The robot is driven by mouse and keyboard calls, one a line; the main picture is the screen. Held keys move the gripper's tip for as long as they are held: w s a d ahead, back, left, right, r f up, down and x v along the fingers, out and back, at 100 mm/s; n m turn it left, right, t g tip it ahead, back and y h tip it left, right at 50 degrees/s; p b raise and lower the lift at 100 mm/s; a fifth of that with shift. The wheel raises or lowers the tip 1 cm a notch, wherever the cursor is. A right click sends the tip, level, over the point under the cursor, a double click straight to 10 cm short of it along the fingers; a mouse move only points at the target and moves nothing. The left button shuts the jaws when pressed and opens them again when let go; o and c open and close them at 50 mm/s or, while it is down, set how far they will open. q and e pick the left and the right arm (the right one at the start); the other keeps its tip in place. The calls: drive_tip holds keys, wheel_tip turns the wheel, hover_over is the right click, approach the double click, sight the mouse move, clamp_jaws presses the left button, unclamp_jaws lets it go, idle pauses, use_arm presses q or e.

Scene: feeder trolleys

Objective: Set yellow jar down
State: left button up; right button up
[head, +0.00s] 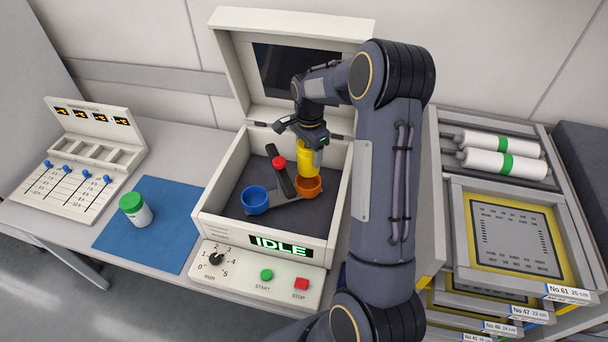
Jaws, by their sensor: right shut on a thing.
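The yellow jar (307,160) is upright inside the open white machine box, over or in the orange cup (308,187). I cannot tell whether its base touches the cup's floor. My right gripper (312,143) is shut on the top of the yellow jar; its fingers are partly hidden by my own wrist. A blue cup (255,200) sits empty at the left of the same grey rotor, which has a red knob (278,162) on it. My left gripper is not in view.
The white machine (215,222) has its lid raised and its display reads IDLE. A green-capped white jar (136,210) stands on a blue mat (180,195). A slider panel (55,192) is at left. A trolley with framed screens (462,235) is at right.

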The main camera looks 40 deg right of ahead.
sight(309, 171)
wheel_tip(309, 171, down, 5)
drive_tip(key=b, duration=0.2)
drive_tip(key=shift+w+f+b, duration=0.1)
drive_tip(key=shift+f+b, duration=0.05)
drive_tip(key=shift+b, duration=0.15)
drive_tip(key=shift+f+b, duration=0.8)
drive_tip(key=shift+f, duration=0.55)
drive_tip(key=shift+f, duration=0.15)
drive_tip(key=o, duration=1.4)
